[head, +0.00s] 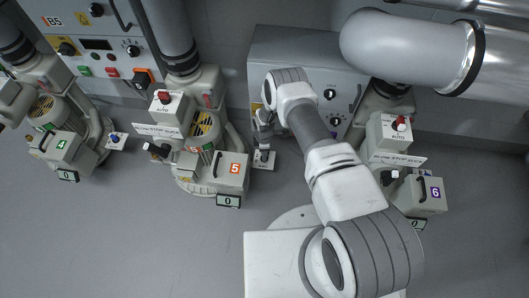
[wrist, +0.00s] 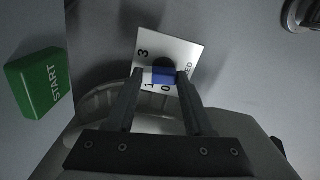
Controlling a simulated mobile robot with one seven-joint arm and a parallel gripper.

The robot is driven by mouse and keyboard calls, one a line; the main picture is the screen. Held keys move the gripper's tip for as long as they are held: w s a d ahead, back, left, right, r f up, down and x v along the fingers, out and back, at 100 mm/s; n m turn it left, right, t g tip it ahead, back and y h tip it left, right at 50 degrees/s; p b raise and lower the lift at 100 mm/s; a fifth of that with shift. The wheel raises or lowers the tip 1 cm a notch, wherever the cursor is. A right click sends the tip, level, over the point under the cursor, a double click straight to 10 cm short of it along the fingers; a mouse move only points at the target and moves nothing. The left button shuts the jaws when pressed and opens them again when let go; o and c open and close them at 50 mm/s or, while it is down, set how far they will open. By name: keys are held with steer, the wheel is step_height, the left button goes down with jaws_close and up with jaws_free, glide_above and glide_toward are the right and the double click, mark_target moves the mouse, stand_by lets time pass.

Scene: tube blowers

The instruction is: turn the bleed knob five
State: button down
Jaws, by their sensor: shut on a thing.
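The bleed knob (wrist: 163,76) beside blower five has a blue top. It stands on a small white plate (wrist: 192,52) marked 3, 1, 0 and partly readable as BLEED. In the wrist view my gripper (wrist: 160,72) has a finger on each side of the blue knob and is shut on it. In the head view my gripper (head: 264,146) points down at the plate (head: 262,166), just right of blower five's box (head: 233,168) with its orange 5 label. The knob's pointer and lower part are hidden.
A green START button (wrist: 38,82) sits at the left in the wrist view. Blower six's box (head: 418,195) stands right of my arm. Another blue-topped knob (head: 115,139) is by the left blower. A grey cabinet (head: 285,45) stands behind. The front floor is clear at left.

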steer(key=n, duration=0.4)
steer(key=shift+a+n, duration=0.1)
steer(key=shift+n, duration=0.2)
steer(key=shift+a+n, duration=0.1)
steer(key=shift+n, duration=1.8)
steer(key=shift+c, duration=1.4)
jaws_free()
steer(key=shift+r, duration=0.1)
step_height(320, 180, up, 7)
steer(key=p, duration=0.3)
steer(key=shift+r, duration=0.2)
